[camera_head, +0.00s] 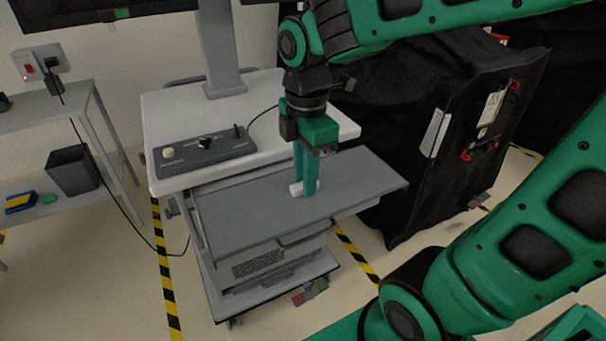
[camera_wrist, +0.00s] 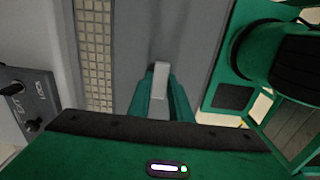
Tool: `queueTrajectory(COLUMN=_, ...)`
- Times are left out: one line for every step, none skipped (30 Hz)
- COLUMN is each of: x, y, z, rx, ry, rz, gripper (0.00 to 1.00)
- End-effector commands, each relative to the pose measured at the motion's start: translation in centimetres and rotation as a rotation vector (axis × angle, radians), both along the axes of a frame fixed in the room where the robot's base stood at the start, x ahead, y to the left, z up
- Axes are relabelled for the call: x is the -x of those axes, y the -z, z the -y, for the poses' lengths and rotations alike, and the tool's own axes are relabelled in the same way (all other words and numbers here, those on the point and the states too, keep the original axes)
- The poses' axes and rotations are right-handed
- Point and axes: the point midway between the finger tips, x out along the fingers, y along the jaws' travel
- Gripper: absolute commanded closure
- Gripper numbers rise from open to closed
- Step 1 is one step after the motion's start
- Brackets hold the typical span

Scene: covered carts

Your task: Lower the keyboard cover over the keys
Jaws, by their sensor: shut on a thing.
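The keyboard cover (camera_head: 250,213) is a flat grey panel at the front of the cart, below its white top. It also fills the middle of the wrist view (camera_wrist: 198,40). A small white handle (camera_head: 296,188) stands on the cover; the wrist view shows it as a pale bar (camera_wrist: 160,78). My gripper (camera_head: 306,188) points down and is shut on this handle, with its green fingers (camera_wrist: 162,103) on both sides. Beige keys (camera_wrist: 94,55) show as a strip beside the cover's left edge in the wrist view. The head view hides the keys.
The white cart top (camera_head: 185,112) carries a dark control box (camera_head: 205,150) with knobs, close behind the cover. A monitor post (camera_head: 218,50) rises at the back. A black covered cart (camera_head: 400,150) stands close on the right. A grey side table (camera_head: 50,105) is at left.

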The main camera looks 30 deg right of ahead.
Motion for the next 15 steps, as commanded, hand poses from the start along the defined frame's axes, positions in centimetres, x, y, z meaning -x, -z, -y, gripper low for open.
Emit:
queueTrajectory(x=-0.2, y=0.1, z=-0.1, rx=0.0, ry=-0.001, rz=0.0, gripper=1.0)
queueTrajectory(x=-0.4, y=0.1, z=-0.1, rx=0.0, ry=-0.002, rz=0.0, gripper=1.0)
queueTrajectory(x=-0.6, y=0.1, z=-0.1, rx=0.0, ry=-0.003, rz=0.001, gripper=1.0)
queueTrajectory(x=-0.7, y=0.1, z=-0.2, rx=0.0, ry=-0.003, rz=0.001, gripper=1.0)
queueTrajectory(x=-0.8, y=0.2, z=-0.2, rx=0.0, ry=-0.004, rz=0.001, gripper=1.0)
queueTrajectory(x=-1.0, y=0.2, z=-0.2, rx=0.0, ry=-0.004, rz=0.001, gripper=1.0)
queueTrajectory(x=-1.1, y=0.3, z=-0.2, rx=0.0, ry=-0.005, rz=0.0, gripper=1.0)
queueTrajectory(x=-1.2, y=0.3, z=-0.2, rx=0.0, ry=-0.005, rz=0.0, gripper=1.0)
queueTrajectory(x=-1.4, y=0.4, z=-0.3, rx=0.0, ry=-0.005, rz=0.0, gripper=1.0)
queueTrajectory(x=-1.5, y=0.4, z=-0.3, rx=0.0, ry=-0.005, rz=-0.001, gripper=1.0)
queueTrajectory(x=-1.6, y=0.4, z=-0.3, rx=0.0, ry=-0.005, rz=-0.001, gripper=1.0)
queueTrajectory(x=-1.7, y=0.5, z=-0.3, rx=0.0, ry=-0.006, rz=0.0, gripper=1.0)
queueTrajectory(x=-1.9, y=0.5, z=-0.3, rx=0.0, ry=-0.006, rz=0.0, gripper=1.0)
queueTrajectory(x=-2.0, y=0.5, z=-0.3, rx=0.0, ry=-0.005, rz=-0.001, gripper=1.0)
queueTrajectory(x=-2.1, y=0.6, z=-0.3, rx=0.0, ry=-0.005, rz=-0.001, gripper=1.0)
